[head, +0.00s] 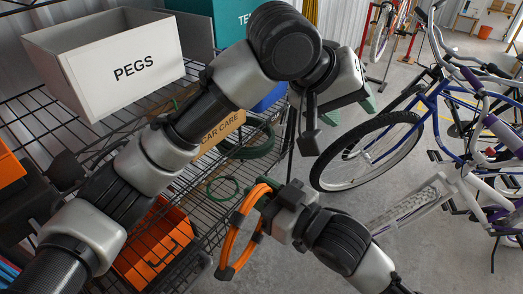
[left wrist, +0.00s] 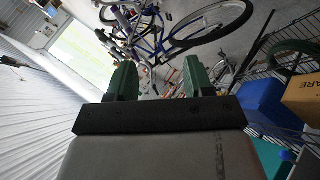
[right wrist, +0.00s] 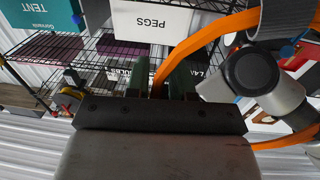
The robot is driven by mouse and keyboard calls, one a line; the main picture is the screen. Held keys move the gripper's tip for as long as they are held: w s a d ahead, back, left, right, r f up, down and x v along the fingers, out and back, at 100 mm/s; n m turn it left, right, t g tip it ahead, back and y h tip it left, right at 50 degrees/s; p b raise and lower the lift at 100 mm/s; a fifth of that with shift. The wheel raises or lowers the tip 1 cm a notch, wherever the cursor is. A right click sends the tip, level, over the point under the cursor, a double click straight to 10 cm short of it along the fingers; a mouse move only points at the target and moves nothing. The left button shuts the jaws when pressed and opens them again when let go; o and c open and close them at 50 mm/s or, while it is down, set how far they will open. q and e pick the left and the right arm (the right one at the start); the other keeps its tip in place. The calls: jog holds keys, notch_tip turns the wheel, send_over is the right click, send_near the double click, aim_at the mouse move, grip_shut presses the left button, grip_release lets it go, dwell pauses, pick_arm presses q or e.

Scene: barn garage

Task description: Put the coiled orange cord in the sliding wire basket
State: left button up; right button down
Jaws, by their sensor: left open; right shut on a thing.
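The coiled orange cord (head: 240,231) is an upright loop with dark ties, held off the floor in front of the shelving. My right gripper (head: 279,209) is shut on the cord's edge. In the right wrist view the orange cord (right wrist: 205,38) passes between the green fingers of this gripper (right wrist: 160,80). My left gripper (head: 348,112) is open and empty, above and right of the cord; its fingers stand apart in the left wrist view (left wrist: 162,78). A black wire tier (head: 212,186), left of the cord, may be the sliding wire basket; my left arm partly hides it.
A white PEGS box (head: 112,60) and a teal box (head: 226,20) stand on the upper shelf. A CAR CARE box (head: 222,128) and green coils (head: 250,148) sit lower. An orange bin (head: 158,250) is at lower left. A blue bicycle (head: 405,135) stands right, on open floor.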

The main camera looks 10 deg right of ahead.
pick_arm(q)
jog(key=s+a+r+m+y, duration=0.1)
jog(key=s+a+m+y, duration=0.25)
jog(key=s+a, duration=0.2)
jog(key=y, duration=0.7)
send_near(248, 206)
jog(key=x, duration=1.1)
jog(key=shift+f, duration=0.15)
jog(key=shift+c, duration=0.5)
grip_shut()
pick_arm(e)
jog(key=c, duration=0.9)
grip_release()
